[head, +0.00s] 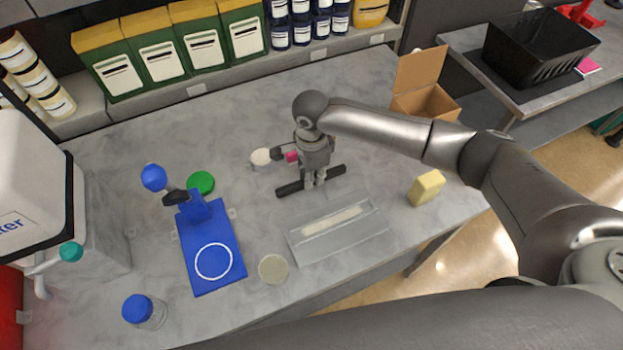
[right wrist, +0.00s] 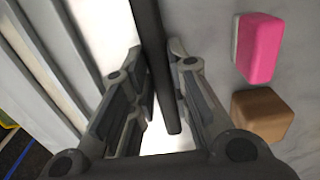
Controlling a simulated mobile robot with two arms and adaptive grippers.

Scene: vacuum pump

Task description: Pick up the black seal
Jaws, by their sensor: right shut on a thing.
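The black seal (head: 290,188) is a long, thin, dark bar. In the head view it lies slantwise under my right gripper (head: 314,180), with both ends showing. In the right wrist view the seal (right wrist: 152,35) runs between the two fingers of my right gripper (right wrist: 165,95). The fingers are shut on it around its middle. The fingers hide part of the seal, and I cannot tell whether it touches the table. My left gripper is not in view.
A clear tray (head: 305,250) with a pale strip lies in front of the gripper. A yellow sponge (head: 426,187) and an open cardboard box (head: 430,100) are to the right. A blue stand (head: 208,262) is at left.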

